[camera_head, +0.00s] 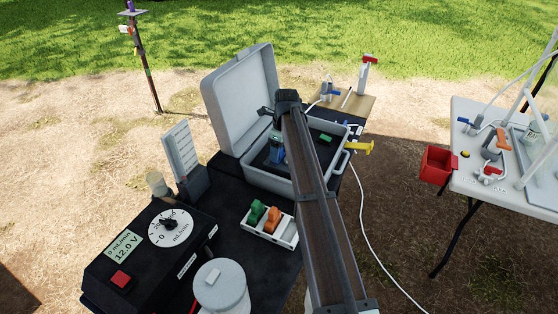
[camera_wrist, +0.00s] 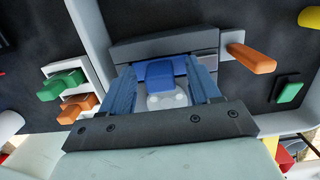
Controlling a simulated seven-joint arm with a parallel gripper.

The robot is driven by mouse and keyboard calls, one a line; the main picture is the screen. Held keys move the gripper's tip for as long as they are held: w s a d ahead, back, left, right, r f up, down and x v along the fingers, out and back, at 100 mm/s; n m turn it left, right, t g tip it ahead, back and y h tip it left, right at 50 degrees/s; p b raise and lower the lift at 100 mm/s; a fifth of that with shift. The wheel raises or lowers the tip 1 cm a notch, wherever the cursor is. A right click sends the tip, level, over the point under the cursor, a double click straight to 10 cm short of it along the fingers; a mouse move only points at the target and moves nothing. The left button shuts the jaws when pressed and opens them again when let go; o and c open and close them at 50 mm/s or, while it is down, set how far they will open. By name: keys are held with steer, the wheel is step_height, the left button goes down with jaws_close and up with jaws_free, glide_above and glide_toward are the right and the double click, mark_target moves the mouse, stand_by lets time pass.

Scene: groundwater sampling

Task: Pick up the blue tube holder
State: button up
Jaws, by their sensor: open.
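The blue tube holder (camera_wrist: 160,72) shows in the wrist view between the two fingers of my gripper (camera_wrist: 163,84). A clear rounded piece shows just in front of it. The fingers are open, one on each side of the holder; I cannot tell whether they touch it. In the head view, a blue shape (camera_head: 277,153) shows inside the open grey case (camera_head: 262,180), beside my arm; I cannot tell there whether it is the holder or a finger. My arm hides part of the case.
A white tray (camera_head: 287,238) with green and orange pieces sits in front of the case. The raised case lid (camera_head: 240,95) stands at the left. A pump box (camera_head: 150,245) and a white lidded container (camera_head: 220,288) are nearer. An orange piece (camera_wrist: 250,57) lies right of the gripper.

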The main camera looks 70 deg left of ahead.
steer(key=shift+c, duration=0.2)
jaws_close()
steer(key=shift+r, duration=0.15)
stand_by(0.3)
